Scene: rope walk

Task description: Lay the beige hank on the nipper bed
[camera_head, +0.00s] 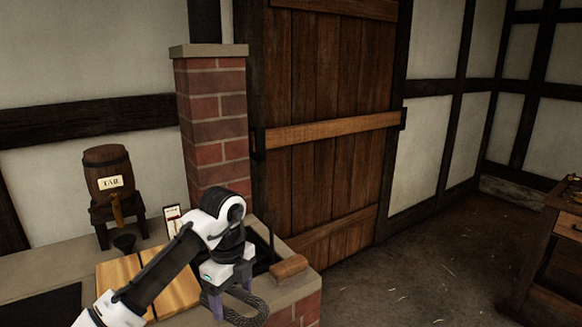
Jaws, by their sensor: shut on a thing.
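My gripper (231,291) is low over the brick-edged counter, its fingers pointing down. It is shut on a coil of rope (262,309), which looks dark grey here and hangs at the fingers' right side. I see no plainly beige hank; in this dim light I cannot tell whether the held coil is the beige one. A pale wooden board (112,275) with a seam lies on the counter left of my gripper, partly behind my arm. It may be the nipper bed, but I cannot tell for sure.
A brick pillar (211,125) rises behind my arm. A wooden block (289,267) lies at the counter's right edge. Open floor (420,260) lies right.

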